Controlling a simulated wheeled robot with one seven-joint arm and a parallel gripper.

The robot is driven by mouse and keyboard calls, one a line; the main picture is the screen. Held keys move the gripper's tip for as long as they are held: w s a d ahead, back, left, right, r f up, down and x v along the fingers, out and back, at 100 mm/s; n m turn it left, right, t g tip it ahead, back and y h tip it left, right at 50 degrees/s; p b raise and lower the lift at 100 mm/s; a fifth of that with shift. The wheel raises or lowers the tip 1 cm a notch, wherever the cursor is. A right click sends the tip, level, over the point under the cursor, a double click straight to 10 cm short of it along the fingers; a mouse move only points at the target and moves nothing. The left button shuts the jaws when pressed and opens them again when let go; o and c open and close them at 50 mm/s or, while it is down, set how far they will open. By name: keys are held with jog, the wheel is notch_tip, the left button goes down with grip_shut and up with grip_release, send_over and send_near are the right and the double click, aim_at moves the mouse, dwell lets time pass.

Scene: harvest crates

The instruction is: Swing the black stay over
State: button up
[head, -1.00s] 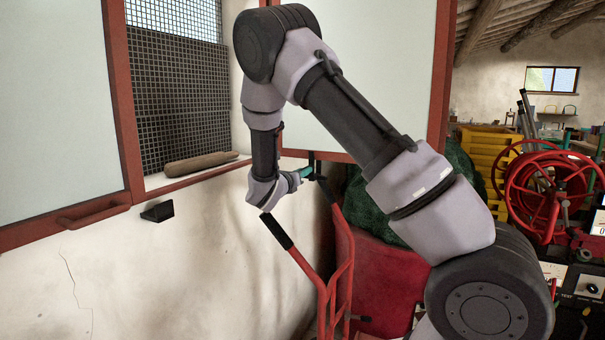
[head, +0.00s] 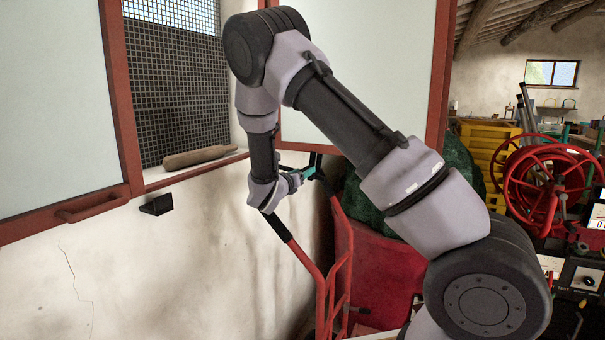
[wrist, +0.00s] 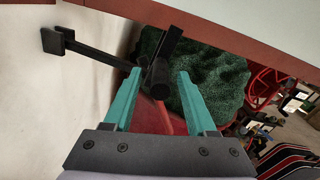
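The black stay (wrist: 102,58) reaches out from a small black block on the pale wall in the wrist view. A round black knob (wrist: 160,80) and a slanting black bar are at its near end. My gripper (wrist: 159,74) is open, with its teal fingers on either side of the knob. There is a gap on the right; I cannot tell whether the left finger touches the stay. In the head view, my gripper (head: 305,173) is under the right window shutter (head: 320,105), beside a small black upright part of the stay (head: 317,160).
A black wedge-shaped block (head: 156,205) sticks out of the wall below the left shutter (head: 55,95). Red tubular handles (head: 318,280) stand below my gripper. A dark green heap (wrist: 205,80) and a red container (head: 375,270) lie beyond it.

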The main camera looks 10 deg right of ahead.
jog(key=v, duration=1)
jog(key=shift+s+a, duration=0.2)
jog(key=shift+s, duration=0.15)
